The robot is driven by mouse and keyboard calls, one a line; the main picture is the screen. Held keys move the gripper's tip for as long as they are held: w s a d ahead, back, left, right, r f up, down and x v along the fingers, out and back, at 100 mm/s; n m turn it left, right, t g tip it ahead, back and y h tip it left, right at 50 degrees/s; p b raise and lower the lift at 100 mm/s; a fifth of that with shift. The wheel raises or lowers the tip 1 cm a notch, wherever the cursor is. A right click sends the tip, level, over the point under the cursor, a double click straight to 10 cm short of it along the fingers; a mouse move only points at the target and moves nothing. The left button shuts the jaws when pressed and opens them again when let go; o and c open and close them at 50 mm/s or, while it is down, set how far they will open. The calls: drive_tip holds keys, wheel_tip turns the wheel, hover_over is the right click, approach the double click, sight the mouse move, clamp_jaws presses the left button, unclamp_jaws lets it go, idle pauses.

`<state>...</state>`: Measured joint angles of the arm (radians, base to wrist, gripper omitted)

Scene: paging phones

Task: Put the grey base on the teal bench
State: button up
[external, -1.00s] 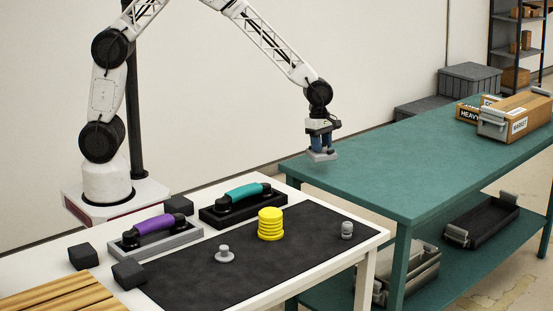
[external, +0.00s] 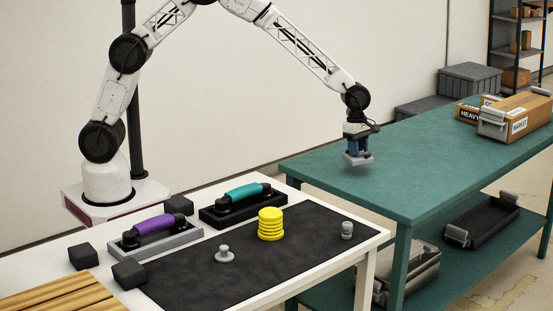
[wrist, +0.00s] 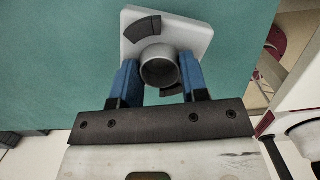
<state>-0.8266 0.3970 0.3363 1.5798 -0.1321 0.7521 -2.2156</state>
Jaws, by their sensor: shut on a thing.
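The grey base (wrist: 197,38) is a light square plate with rounded corners, a round grey post and dark patches on top. My gripper (wrist: 158,75) is shut on its post, with one blue finger on each side. In the external view my gripper (external: 357,146) points down, with the grey base (external: 358,160) below its fingers. The base hangs over the near left part of the teal bench (external: 420,165), with a dark shadow on the bench beneath it. The base looks a little above the bench top and about level. The bench surface also fills much of the wrist view (wrist: 60,60).
The white table (external: 60,255) at front left holds a purple-handled phone (external: 154,228), a teal-handled phone (external: 241,196) and yellow discs (external: 270,225). The bench around the base is clear.

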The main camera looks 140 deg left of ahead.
sight(365, 158)
drive_tip(key=shift+w+a+f, duration=0.1)
drive_tip(key=shift+w+a, duration=0.8)
drive_tip(key=shift+f, duration=1.7)
drive_tip(key=shift+f, duration=0.1)
drive_tip(key=o, duration=1.1)
drive_tip(key=shift+f, duration=0.1)
drive_tip(key=r, duration=0.4)
drive_tip(key=s+r, duration=0.1)
drive_tip(key=r, duration=0.7)
drive_tip(key=shift+s+r, duration=0.15)
drive_tip(key=shift+s, duration=0.1)
